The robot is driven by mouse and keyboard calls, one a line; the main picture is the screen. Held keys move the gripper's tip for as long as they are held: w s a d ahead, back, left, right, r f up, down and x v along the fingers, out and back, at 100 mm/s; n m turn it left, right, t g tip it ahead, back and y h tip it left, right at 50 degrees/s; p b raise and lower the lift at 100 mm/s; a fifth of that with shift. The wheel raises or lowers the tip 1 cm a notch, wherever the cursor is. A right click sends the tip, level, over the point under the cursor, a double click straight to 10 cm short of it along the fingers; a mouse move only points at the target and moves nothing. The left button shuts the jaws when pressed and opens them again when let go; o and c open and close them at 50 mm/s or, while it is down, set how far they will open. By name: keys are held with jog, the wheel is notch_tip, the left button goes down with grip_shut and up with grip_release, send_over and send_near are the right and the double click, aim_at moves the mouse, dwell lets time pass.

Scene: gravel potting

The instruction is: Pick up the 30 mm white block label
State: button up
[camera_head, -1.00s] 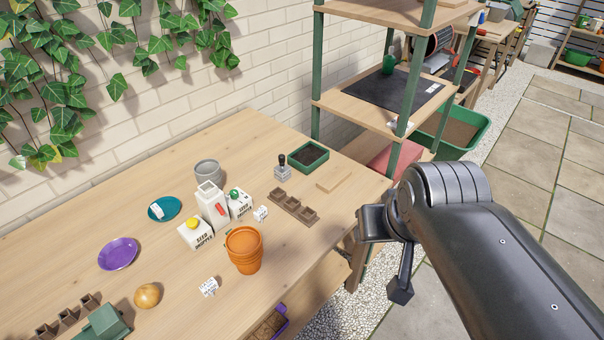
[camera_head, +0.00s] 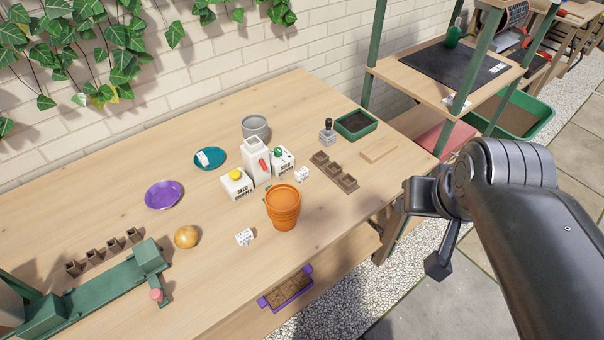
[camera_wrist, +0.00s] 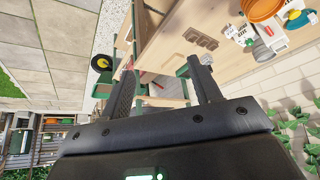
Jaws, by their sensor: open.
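Several small white blocks with dark print are on the wooden table. One white block (camera_head: 244,237) lies in front of the stacked orange pots (camera_head: 283,208), to their left. A second white block (camera_head: 301,174) sits beside the white seed boxes. A third white piece (camera_head: 203,158) lies on the teal saucer (camera_head: 216,165). I cannot tell which is the 30 mm one. In the wrist view my gripper (camera_wrist: 166,88) is open and empty, its two dark fingers apart, well away from the blocks. In the head view my arm is at the right, past the table's edge.
Seed boxes (camera_head: 237,184), a white carton (camera_head: 256,163) and a grey pot (camera_head: 255,128) crowd the table's middle. A shelf (camera_head: 440,75) stands behind right. The front table strip is mostly clear.

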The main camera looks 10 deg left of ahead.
jog(key=c, duration=0.3)
